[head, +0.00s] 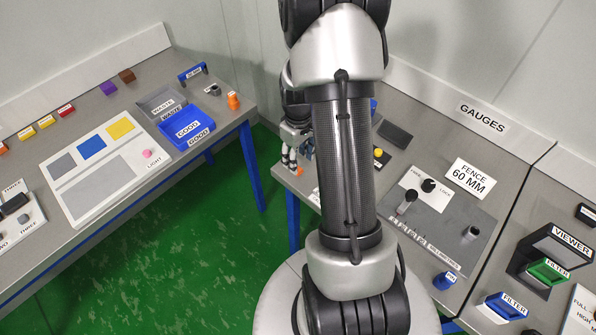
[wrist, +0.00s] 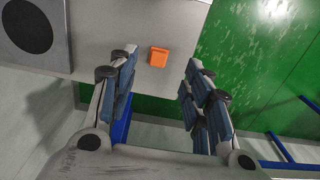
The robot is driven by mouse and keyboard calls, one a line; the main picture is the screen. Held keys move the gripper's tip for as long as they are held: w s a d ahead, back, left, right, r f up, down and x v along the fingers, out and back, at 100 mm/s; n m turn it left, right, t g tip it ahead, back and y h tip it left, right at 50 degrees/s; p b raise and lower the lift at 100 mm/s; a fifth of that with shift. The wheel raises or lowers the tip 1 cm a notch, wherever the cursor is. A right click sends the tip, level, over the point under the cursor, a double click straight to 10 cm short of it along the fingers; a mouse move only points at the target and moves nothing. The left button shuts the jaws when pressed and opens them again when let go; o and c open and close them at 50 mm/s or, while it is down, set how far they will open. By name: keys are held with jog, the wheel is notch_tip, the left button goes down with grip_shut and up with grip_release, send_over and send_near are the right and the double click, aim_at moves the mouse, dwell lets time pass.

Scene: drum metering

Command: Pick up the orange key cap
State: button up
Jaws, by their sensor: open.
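The orange key cap (wrist: 158,57) is a small square block on the grey bench top, close to the bench edge above the green floor. In the head view the cap (head: 300,171) shows as a small orange patch beside my fingertips. My gripper (head: 292,160) is over the front corner of the right bench, partly behind my arm. In the wrist view the two blue-padded fingers are spread apart and empty, and the cap appears between their tips. I cannot tell how far the tips are above it.
A dark round part (wrist: 28,25) lies on the bench near the cap. A dark pad (head: 395,135) and a yellow button (head: 378,153) are farther back on this bench. The left bench holds a blue GOOD tray (head: 187,129) and another orange item (head: 233,101). Green floor separates the benches.

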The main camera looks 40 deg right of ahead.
aim_at(301, 171)
jog(key=f, duration=0.1)
jog(key=f+b, duration=0.1)
jog(key=f, duration=0.1)
jog(key=f+b, duration=0.1)
jog(key=f, duration=0.1)
jog(key=shift+s+d, duration=0.15)
jog(key=shift+s, duration=0.25)
jog(key=shift+c, duration=0.6)
jog(key=c, duration=0.7)
